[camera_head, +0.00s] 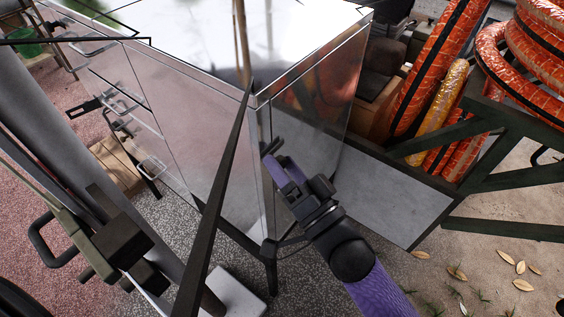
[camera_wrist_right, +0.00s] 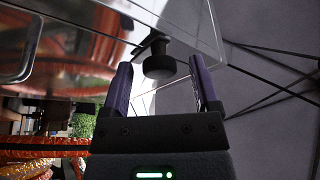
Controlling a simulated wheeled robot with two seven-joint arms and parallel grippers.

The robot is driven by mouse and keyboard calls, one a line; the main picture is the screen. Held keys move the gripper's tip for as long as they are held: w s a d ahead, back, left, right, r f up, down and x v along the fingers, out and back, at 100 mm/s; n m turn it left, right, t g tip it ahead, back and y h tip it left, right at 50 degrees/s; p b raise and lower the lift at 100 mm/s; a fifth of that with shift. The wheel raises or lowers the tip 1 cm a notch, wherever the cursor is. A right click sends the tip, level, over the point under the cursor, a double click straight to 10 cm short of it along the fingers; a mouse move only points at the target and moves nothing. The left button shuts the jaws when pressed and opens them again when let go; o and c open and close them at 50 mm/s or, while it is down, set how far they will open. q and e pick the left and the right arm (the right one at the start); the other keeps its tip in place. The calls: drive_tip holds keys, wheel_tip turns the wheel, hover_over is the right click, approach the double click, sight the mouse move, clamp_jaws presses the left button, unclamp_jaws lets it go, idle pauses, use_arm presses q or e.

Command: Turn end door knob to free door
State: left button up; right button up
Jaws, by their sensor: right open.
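A dark round knob (camera_wrist_right: 158,64) on a short stem shows in the right wrist view, beside the edge of a shiny metal panel (camera_wrist_right: 75,40). My right gripper (camera_wrist_right: 163,80) is open, and its two purple fingers stand on either side of the knob in the picture. No contact with the knob is visible. In the head view my right gripper (camera_head: 270,153) is in front of the metal cabinet's near corner, by its reflective end panel (camera_head: 320,95). The knob cannot be made out in the head view. My left gripper is not in view.
The metal cabinet (camera_head: 210,140) fills the centre, with a dark bar crossing in front of it. Coiled orange hoses (camera_head: 430,75) and a dark frame (camera_head: 500,180) stand at the right. A grey plate (camera_head: 385,195) lies below the end panel. Leafy ground is open at the lower right.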

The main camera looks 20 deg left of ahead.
drive_tip(key=shift+w+a+r, duration=0.1)
drive_tip(key=shift+w+a, duration=0.15)
drive_tip(key=shift+a, duration=0.1)
clamp_jaws()
